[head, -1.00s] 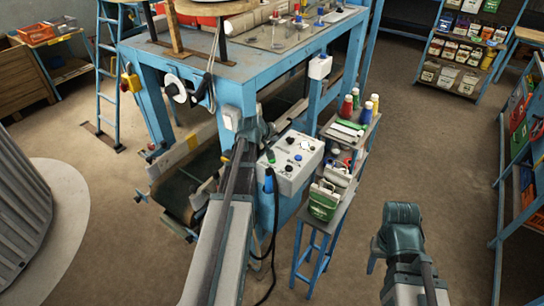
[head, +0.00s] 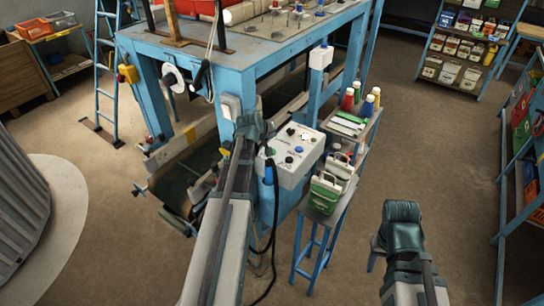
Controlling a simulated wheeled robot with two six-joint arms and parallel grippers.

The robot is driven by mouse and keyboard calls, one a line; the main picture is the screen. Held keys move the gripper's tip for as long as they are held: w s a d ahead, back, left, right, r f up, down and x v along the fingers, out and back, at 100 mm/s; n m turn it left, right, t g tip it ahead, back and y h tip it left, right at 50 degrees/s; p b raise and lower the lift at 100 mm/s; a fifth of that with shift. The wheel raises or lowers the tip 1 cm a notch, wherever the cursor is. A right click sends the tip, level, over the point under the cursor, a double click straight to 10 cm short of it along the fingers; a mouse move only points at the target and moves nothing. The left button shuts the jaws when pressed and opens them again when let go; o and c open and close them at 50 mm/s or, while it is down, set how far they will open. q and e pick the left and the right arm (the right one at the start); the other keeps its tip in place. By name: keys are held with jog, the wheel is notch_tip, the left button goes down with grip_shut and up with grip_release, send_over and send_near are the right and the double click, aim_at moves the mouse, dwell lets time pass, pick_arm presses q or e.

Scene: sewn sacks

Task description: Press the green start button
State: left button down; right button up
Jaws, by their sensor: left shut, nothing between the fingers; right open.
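The grey-white control box (head: 288,172) sits on the side of the blue machine, with several knobs and buttons on its sloped top. A small green button (head: 270,151) appears near the box's left edge, beside my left arm. A blue button (head: 299,149) and black knobs are further right. My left gripper (head: 262,128) is at the box's upper left edge. It is shut and empty, its fingers partly hidden by the wrist; contact with the box cannot be told. My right gripper (head: 380,248) is open and empty over the floor at lower right, well away from the box.
A black cable (head: 272,235) hangs below the box. Shelves (head: 459,52) stand at back right. The floor at right is clear.

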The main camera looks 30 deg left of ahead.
pick_arm(q)
notch_tip(320, 180, down, 5)
jog(key=b, duration=0.4)
pick_arm(e)
notch_tip(320, 180, down, 5)
jog(key=shift+f, duration=0.1)
pick_arm(q)
jog(key=shift+f, duration=0.15)
dwell(1.4)
jog(key=shift+f+b, duration=0.25)
jog(key=shift+b, duration=0.15)
pick_arm(e)
jog(key=shift+f, duration=0.35)
